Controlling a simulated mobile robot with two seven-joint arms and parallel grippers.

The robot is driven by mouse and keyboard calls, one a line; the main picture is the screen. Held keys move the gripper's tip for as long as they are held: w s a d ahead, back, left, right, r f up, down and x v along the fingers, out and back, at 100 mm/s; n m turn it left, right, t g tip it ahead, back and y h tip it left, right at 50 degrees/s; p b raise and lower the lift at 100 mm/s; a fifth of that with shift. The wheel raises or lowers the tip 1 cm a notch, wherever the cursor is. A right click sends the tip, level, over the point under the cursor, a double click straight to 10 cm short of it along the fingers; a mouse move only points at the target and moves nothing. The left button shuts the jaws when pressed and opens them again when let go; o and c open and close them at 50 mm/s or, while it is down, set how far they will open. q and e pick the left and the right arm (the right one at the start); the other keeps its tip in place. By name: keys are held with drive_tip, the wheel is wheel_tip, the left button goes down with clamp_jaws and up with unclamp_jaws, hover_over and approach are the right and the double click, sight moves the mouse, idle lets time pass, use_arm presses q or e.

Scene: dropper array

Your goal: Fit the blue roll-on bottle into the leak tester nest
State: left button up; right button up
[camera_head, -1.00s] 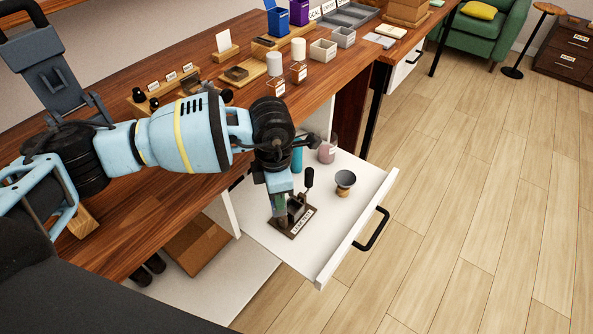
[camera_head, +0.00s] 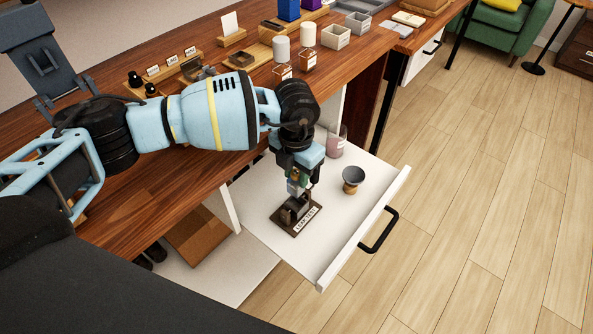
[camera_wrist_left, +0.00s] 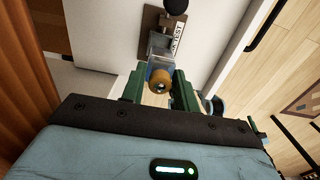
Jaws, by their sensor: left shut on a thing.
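The blue roll-on bottle (camera_wrist_left: 157,62) shows in the left wrist view, with a brown-gold cap end facing the camera. My left gripper (camera_wrist_left: 158,88) is shut on it, one green finger on each side. In the head view my left gripper (camera_head: 298,186) points down over the leak tester (camera_head: 297,214), a dark base with a white label in the open drawer. The bottle's lower end is close to the tester's nest, but I cannot tell whether it is inside. The tester's black knob (camera_wrist_left: 175,6) shows in the left wrist view. My right gripper is not in view.
The open white drawer (camera_head: 335,238) also holds a dark cup on a wooden foot (camera_head: 353,178) and a pinkish jar (camera_head: 337,143). The wooden worktop (camera_head: 205,195) edge lies left of the drawer. The drawer floor right of the tester is clear.

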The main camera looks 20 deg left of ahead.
sight(296, 184)
use_arm(q)
drive_tip(key=shift+f+b, duration=0.5)
drive_tip(key=shift+f, duration=1.6)
drive_tip(key=shift+f, duration=0.8)
idle(0.4)
